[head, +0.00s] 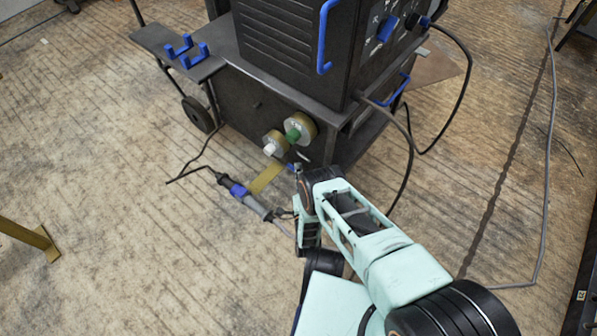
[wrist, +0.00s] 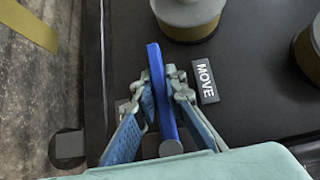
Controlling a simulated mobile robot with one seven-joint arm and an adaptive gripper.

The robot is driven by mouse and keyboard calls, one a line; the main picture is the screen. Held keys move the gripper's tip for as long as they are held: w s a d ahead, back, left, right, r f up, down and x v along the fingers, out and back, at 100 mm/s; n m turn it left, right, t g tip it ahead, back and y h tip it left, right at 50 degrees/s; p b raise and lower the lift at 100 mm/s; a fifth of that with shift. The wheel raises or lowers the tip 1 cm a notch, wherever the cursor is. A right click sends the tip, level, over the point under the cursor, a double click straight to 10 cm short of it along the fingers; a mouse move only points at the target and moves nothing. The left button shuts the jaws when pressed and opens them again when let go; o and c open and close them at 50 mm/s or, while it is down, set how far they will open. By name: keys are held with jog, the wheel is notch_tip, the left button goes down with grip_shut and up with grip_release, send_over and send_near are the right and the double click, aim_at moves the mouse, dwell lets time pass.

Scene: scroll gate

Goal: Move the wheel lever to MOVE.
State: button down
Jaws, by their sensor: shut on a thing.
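The wheel lever (wrist: 156,62) is a blue bar in the wrist view, running nearly upright in the picture with a slight tilt. A grey round knob or pivot (wrist: 171,148) shows at its lower end. A grey MOVE label (wrist: 205,81) lies to the right of the lever, apart from it. My gripper (wrist: 161,84) has one finger on each side of the lever and is shut on it. In the head view my gripper (head: 298,180) is at the low front of the black welding cart (head: 245,115); the lever is mostly hidden there.
A torch (head: 250,201) with a cable lies on the floor to the left. A yellow strip (head: 266,177) is close by. Open floor lies left and front.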

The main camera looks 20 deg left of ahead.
jog(key=shift+w, duration=0.1)
jog(key=c, duration=2)
grip_release()
jog(key=shift+o, duration=0.2)
